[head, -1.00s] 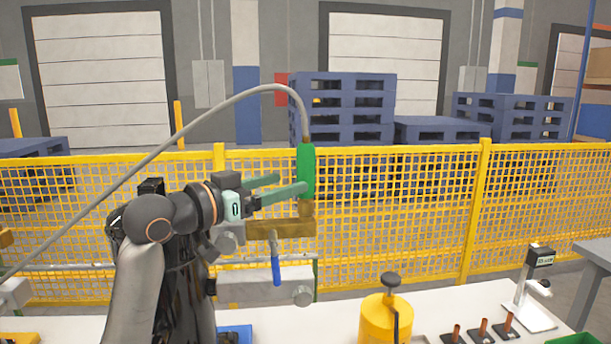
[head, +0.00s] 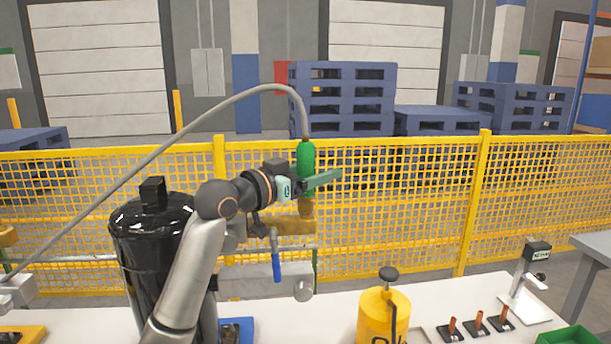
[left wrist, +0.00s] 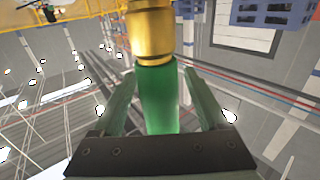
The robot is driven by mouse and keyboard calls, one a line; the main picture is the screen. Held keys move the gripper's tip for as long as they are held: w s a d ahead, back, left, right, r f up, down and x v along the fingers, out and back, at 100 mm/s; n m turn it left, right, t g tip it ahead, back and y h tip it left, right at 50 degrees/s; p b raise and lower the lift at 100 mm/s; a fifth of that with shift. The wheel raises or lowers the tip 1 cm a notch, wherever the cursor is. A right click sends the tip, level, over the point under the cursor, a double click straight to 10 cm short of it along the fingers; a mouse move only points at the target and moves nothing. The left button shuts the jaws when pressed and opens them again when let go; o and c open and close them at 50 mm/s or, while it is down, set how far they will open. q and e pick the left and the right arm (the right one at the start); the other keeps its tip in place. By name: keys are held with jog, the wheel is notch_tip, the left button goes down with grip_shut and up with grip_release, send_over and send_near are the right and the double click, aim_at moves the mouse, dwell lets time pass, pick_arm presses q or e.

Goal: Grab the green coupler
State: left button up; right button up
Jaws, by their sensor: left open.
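The green coupler (head: 306,157) stands upright at the end of a grey hose (head: 235,97), above a brass fitting (head: 306,207). My left gripper (head: 322,180) is open at the coupler's lower part, with one green finger crossing in front of it in the head view. In the left wrist view the coupler (left wrist: 158,98) lies between the two open fingers (left wrist: 160,92), with a gap on each side. The brass fitting (left wrist: 150,35) shows beyond it. My right gripper is not in view.
A brass bar (head: 285,227) and a blue-handled valve (head: 276,262) sit below the coupler. A black tank (head: 150,245) stands behind my left arm. A yellow canister (head: 383,318) stands on the white table (head: 430,306). A yellow mesh fence (head: 400,215) runs behind.

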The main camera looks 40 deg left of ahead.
pick_arm(q)
grip_shut()
dwell(0.5)
